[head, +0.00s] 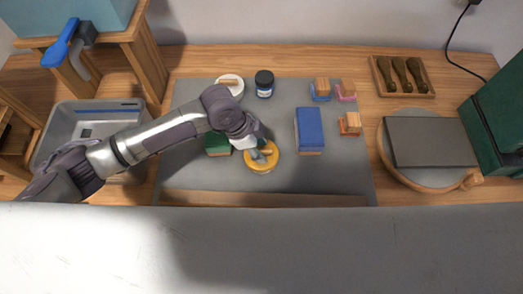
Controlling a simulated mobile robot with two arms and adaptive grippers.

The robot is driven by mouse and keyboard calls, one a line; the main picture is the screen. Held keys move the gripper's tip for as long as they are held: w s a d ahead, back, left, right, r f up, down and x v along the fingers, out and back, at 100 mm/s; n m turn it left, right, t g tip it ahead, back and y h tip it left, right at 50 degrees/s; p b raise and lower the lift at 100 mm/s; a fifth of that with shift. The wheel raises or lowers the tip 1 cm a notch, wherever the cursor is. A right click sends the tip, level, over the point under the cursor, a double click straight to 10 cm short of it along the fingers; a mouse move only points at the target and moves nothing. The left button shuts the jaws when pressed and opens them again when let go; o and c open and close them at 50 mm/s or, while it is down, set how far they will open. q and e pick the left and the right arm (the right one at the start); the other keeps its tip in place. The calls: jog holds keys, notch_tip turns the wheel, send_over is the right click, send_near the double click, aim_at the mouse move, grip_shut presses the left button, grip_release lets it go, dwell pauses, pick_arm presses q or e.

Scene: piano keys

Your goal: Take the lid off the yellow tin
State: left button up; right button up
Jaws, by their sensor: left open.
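The yellow tin (263,167) stands on the grey mat, a little left of the middle of the head view. Its top is partly hidden by my left gripper (260,155). My left arm comes in from the left, and this gripper is open over the tin's top. I cannot tell whether the fingers touch the lid, or make out the lid's edge apart from the tin. My right gripper is not in view.
A green block (216,145) is close left of the tin, partly under my arm. A blue block (309,127) stands to the right. A dark jar (264,83) and a white dish (231,83) are behind. The grey mat (340,175) is clear at front right.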

pick_arm(q)
grip_shut()
jog(key=shift+r, duration=0.1)
